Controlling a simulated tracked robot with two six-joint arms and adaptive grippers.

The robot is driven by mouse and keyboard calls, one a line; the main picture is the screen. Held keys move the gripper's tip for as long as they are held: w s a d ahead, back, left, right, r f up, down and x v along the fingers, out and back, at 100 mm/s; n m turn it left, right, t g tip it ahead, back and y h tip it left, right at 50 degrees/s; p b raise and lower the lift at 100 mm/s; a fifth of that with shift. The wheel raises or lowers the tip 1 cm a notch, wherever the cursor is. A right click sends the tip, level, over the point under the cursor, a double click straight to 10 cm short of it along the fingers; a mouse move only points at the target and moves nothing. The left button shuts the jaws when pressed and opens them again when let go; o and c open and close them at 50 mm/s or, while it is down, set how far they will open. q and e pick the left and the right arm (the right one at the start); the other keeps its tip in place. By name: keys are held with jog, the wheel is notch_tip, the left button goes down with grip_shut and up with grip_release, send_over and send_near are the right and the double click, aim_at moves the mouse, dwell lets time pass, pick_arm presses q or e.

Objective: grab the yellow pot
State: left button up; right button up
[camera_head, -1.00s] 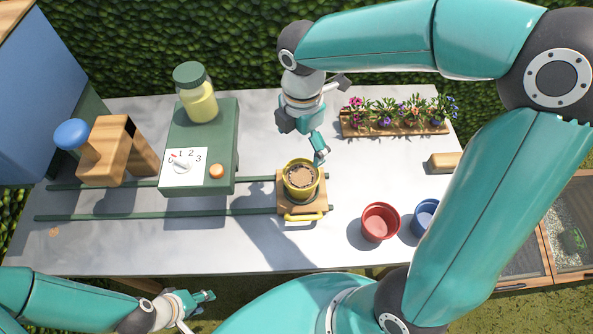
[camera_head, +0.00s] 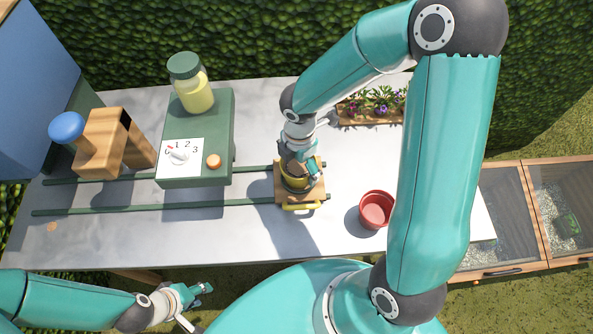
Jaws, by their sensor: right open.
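The yellow pot (camera_head: 291,186) stands on a small wooden carriage (camera_head: 287,198) with a yellow handle, at the right end of the green rails. My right gripper (camera_head: 303,172) is open and points down over the pot. It covers much of the pot's rim and soil, and I cannot tell whether the fingers touch the pot. My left gripper (camera_head: 194,307) is low at the left, off the table's front edge, empty, with its fingers apart.
A green box with a dial (camera_head: 205,125) and a yellow jar (camera_head: 194,92) stands at the left. A red pot (camera_head: 376,209) is right of the carriage. A flower tray (camera_head: 372,112) lies behind, partly hidden by my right arm. A wooden block with a blue knob (camera_head: 67,127) is far left.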

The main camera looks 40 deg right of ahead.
notch_tip(320, 180, down, 2)
jog(key=shift+f, duration=0.1)
jog(key=c, duration=1.3)
jog(key=shift+o, duration=0.2)
jog(key=shift+r, duration=0.2)
